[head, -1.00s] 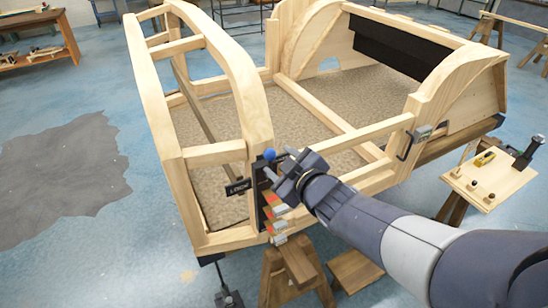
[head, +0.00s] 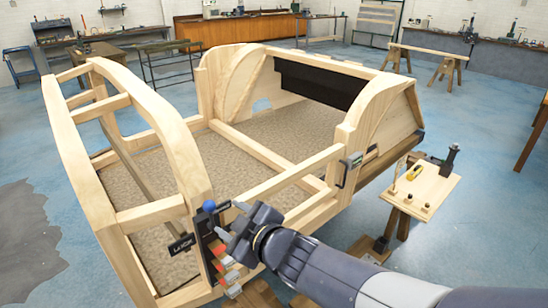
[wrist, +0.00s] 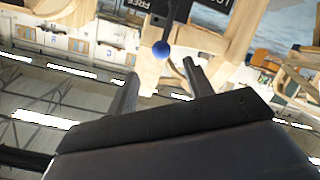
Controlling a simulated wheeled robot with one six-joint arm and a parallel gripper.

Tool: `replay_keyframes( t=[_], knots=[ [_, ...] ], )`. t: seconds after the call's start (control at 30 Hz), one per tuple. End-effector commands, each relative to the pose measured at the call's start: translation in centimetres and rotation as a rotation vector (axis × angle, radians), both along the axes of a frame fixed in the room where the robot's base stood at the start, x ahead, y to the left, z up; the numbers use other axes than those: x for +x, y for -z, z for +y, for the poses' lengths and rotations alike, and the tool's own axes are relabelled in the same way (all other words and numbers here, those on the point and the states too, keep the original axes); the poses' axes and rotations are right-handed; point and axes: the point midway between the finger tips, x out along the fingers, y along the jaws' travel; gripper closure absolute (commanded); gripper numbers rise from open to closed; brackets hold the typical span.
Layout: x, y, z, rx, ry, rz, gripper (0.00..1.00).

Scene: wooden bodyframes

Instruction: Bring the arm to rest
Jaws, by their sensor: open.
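My gripper (head: 231,221) is open, its two fingers apart beside the blue ball knob (head: 209,206) at the wooden frame's near corner. No gap shows clearly between fingers and knob in the head view. In the wrist view, the blue knob (wrist: 160,49) lies just beyond and between the fingertips of my gripper (wrist: 160,69), with nothing held. The knob sits on a dark upright bracket (head: 207,236) with a black label plate (head: 181,245) beside it. The wrist view shows a plate reading FREE (wrist: 137,5). My arm stretches in from the lower right.
The wooden bodyframe (head: 150,212) stands close to my gripper. A clamp (head: 350,170) grips the frame's rail. A small wooden board (head: 432,190) with tools stands right. Benches line the back; blue floor (head: 480,235) is free at right.

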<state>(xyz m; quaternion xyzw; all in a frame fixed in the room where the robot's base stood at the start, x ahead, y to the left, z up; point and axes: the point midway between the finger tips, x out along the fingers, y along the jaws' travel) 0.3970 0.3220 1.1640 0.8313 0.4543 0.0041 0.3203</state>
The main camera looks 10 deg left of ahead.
Motion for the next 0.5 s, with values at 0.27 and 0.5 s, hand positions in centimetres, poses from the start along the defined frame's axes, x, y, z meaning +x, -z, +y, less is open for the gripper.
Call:
replay_keyframes(
  t=[0.27, 0.5],
  knots=[
    [2.1, 1.1, 2.8, -0.001, -0.002, 0.003, 0.51],
    [4.0, 2.0, 5.3, -0.002, -0.002, 0.002, 0.51]
  ],
)
